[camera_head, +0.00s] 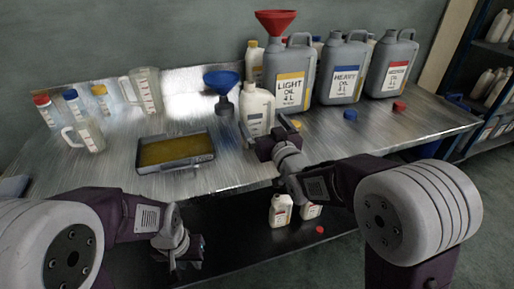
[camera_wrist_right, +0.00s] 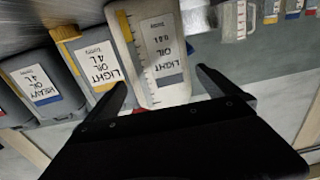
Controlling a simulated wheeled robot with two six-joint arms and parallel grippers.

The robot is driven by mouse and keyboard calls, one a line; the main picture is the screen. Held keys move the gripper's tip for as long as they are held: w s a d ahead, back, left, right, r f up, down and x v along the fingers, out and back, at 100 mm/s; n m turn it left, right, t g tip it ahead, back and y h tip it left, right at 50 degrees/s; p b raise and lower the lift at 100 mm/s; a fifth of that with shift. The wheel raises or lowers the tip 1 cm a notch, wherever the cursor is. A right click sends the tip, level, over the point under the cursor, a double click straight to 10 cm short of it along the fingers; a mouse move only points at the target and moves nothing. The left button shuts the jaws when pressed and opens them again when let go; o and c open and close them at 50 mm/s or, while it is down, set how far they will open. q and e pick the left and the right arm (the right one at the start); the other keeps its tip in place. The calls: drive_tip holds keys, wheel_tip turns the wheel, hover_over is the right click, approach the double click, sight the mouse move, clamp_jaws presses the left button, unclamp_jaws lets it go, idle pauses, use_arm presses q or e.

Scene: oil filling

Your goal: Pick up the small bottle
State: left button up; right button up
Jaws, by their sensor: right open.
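A small white bottle (camera_head: 256,112) with a light oil label stands upright on the metal table, in front of the large grey cans. In the right wrist view, upside down, the bottle (camera_wrist_right: 158,60) lies beyond and between the spread fingers. My right gripper (camera_head: 266,138) is open at the bottle's lower front; contact cannot be told. It also shows in the right wrist view (camera_wrist_right: 165,82). My left gripper (camera_head: 182,250) hangs low in front of the table, away from the bottle, and its jaws are unclear.
Large cans of light (camera_head: 291,82), heavy (camera_head: 343,72) and medium oil (camera_head: 393,68) stand behind and right. A blue funnel (camera_head: 222,84) is left of the bottle. A tray (camera_head: 175,152) and jug (camera_head: 85,137) stand further left. More small bottles (camera_head: 280,210) are on the lower shelf.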

drive_tip(key=x, duration=0.9)
drive_tip(key=shift+w+d+r+b, duration=0.1)
drive_tip(key=shift+d+r+b, duration=0.1)
drive_tip(key=shift+b, duration=0.2)
drive_tip(key=shift+r, duration=0.1)
drive_tip(key=c, duration=1.8)
